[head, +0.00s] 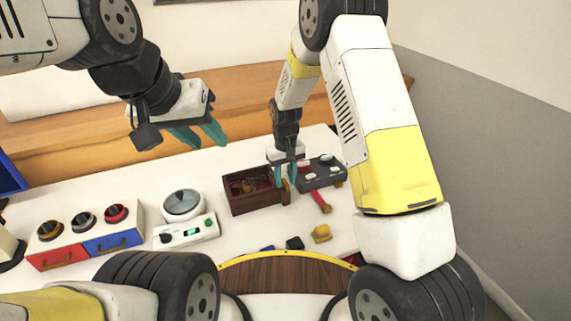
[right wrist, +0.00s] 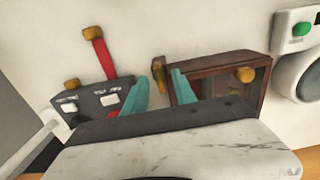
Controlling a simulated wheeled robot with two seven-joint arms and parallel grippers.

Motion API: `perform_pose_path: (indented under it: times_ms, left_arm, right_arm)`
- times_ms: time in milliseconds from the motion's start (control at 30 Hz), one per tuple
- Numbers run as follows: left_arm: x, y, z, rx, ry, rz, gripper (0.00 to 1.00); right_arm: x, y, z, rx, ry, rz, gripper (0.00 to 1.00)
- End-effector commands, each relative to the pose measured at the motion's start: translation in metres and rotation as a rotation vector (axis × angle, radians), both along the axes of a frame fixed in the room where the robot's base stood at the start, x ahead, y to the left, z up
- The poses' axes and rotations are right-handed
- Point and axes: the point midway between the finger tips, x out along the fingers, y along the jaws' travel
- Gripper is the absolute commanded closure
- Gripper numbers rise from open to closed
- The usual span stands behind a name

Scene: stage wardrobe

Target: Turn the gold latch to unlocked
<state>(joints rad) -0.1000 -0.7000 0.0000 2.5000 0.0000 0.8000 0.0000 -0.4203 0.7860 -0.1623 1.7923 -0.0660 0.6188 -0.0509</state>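A gold latch (head: 286,192) stands at the right side of the dark wooden box (head: 240,207) in the head view. In the right wrist view the gold latch (right wrist: 158,75) shows upright beside the box (right wrist: 215,70), apart from the round gold knob (right wrist: 245,75) on the box. My right gripper (head: 286,178) is over the latch. Its teal fingers (right wrist: 156,92) are apart, with the latch showing in the gap between them; contact cannot be told. My left gripper (head: 203,138) is open and empty, raised above the back of the table.
A dark panel (head: 320,171) with a red lever (head: 320,201) sits close right of the box. A scale (head: 187,234) and a drawer unit with knobs (head: 86,248) stand left.

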Motion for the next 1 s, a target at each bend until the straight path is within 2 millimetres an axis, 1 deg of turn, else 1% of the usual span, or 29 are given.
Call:
perform_pose_path:
  times_ms: [300, 400, 567, 867, 967, 1000]
  left_arm:
    - [0.0, 0.0, 0.0, 0.0, 0.0, 0.0, 0.64]
    - [0.0, 0.0, 0.0, 0.0, 0.0, 0.0, 0.64]
    - [0.0, 0.0, 0.0, 0.0, 0.0, 0.0, 0.64]
    - [0.0, 0.0, 0.0, 0.0, 0.0, 0.0, 0.64]
    - [0.0, 0.0, 0.0, 0.0, 0.0, 0.0, 0.64]
    - [0.0, 0.0, 0.0, 0.0, 0.0, 0.0, 0.64]
  right_arm:
    - [0.001, 0.0, 0.051, 0.002, -0.005, 0.0, 0.67]
    - [0.001, 0.0, 0.064, 0.002, -0.004, 0.0, 0.67]
    - [0.001, 0.0, 0.074, 0.001, -0.002, 0.001, 0.67]
    - [0.001, 0.0, 0.076, 0.001, -0.002, 0.0, 0.67]
    - [-0.001, -0.003, 0.084, 0.009, -0.01, -0.008, 0.67]
    - [-0.002, -0.006, 0.092, 0.016, -0.017, -0.015, 0.67]
